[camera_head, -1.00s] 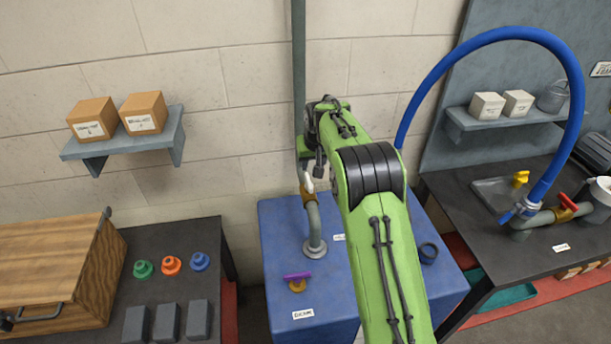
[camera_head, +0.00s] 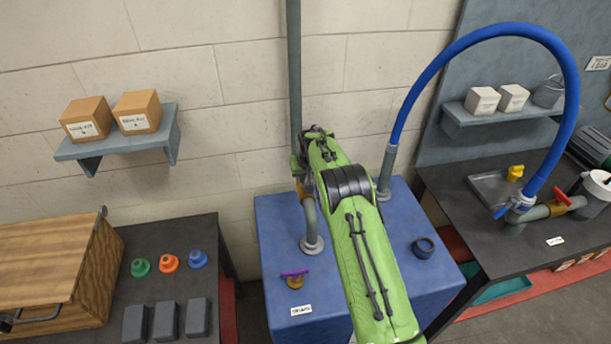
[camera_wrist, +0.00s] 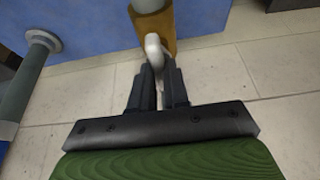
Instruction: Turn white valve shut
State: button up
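The white valve's curved handle (camera_wrist: 153,48) shows in the wrist view, in front of the brass valve body (camera_wrist: 158,22) on a grey pipe. Its lower end runs between the tips of my gripper (camera_wrist: 160,78). The two dark fingers are close together and appear shut on the handle, with only a thin pale strip between them. In the head view the brass body (camera_head: 301,190) shows on the pipe above the blue bench (camera_head: 275,235). My green arm hides the fingers and the white handle there.
A purple-handled valve (camera_head: 295,276) and a dark ring (camera_head: 424,246) are on the blue bench. A blue hose (camera_head: 475,35) arches to the right table, which holds a red-handled valve (camera_head: 561,196) and a yellow knob (camera_head: 515,172). A wooden chest (camera_head: 50,260) stands left.

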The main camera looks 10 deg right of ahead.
grip_shut()
jog(key=shift+n, duration=0.3)
jog(key=shift+d+n+y+b, duration=0.15)
jog(key=shift+n+y+b, duration=0.3)
jog(key=shift+n, duration=0.45)
jog(key=n+p, duration=0.1)
jog(key=n, duration=0.1)
jog(key=n+y, duration=0.1)
jog(key=n, duration=0.1)
jog(key=shift+r+y+p, duration=0.1)
jog(key=shift+y+p, duration=0.15)
jog(key=shift+p, duration=0.1)
jog(key=shift+w+n+g+p, duration=0.2)
jog(key=shift+n+g+p, duration=0.2)
jog(key=shift+n, duration=0.8)
jog(key=shift+y, duration=0.4)
jog(key=shift+s+d, duration=0.1)
